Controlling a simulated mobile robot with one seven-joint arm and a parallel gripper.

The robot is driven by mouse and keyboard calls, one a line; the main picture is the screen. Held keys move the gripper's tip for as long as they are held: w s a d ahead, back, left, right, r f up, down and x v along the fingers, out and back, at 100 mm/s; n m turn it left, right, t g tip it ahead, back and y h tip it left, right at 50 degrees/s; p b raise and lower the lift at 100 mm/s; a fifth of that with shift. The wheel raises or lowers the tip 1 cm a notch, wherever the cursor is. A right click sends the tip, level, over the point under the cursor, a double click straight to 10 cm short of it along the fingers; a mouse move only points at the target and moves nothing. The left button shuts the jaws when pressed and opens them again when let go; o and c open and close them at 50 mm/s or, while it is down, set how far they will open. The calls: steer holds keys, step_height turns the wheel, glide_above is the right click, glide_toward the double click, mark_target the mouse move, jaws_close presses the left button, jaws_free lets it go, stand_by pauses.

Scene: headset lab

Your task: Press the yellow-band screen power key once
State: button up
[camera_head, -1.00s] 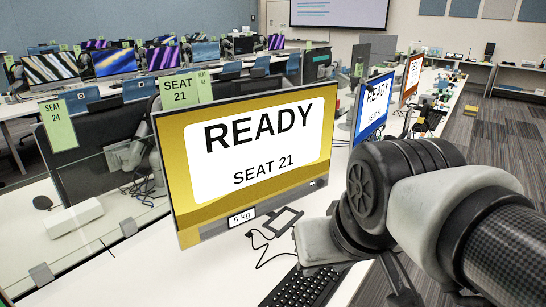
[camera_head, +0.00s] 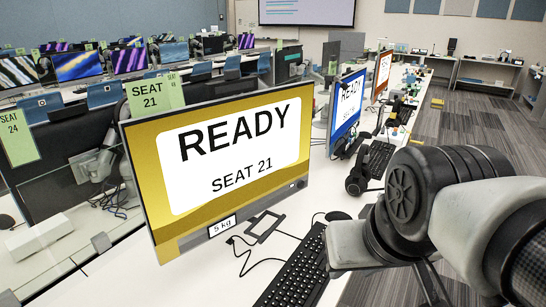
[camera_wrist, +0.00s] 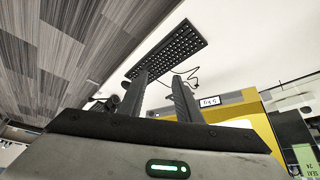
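The yellow-band screen (camera_head: 145,150) stands on the white desk left of centre in the head view, reading READY, SEAT 21. Small marks (camera_head: 298,184) sit at the right end of its lower bezel; I cannot tell which is the power key. In the wrist view the screen's yellow edge (camera_wrist: 262,122) shows at the right, partly hidden behind my gripper. My gripper (camera_wrist: 160,75) has its two fingers apart with nothing between them, and it is not touching the screen. In the head view my arm is at the right, and the fingers are mostly hidden or out of frame.
A black keyboard (camera_head: 295,268) lies in front of the screen, with a mouse (camera_head: 338,216) beyond it. A 5 kg label (camera_head: 222,226) and a cable are at the screen's foot. A blue-band screen (camera_head: 347,105) and a headset (camera_head: 357,178) stand farther right. Grey floor is open at right.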

jaws_close()
stand_by(1.5)
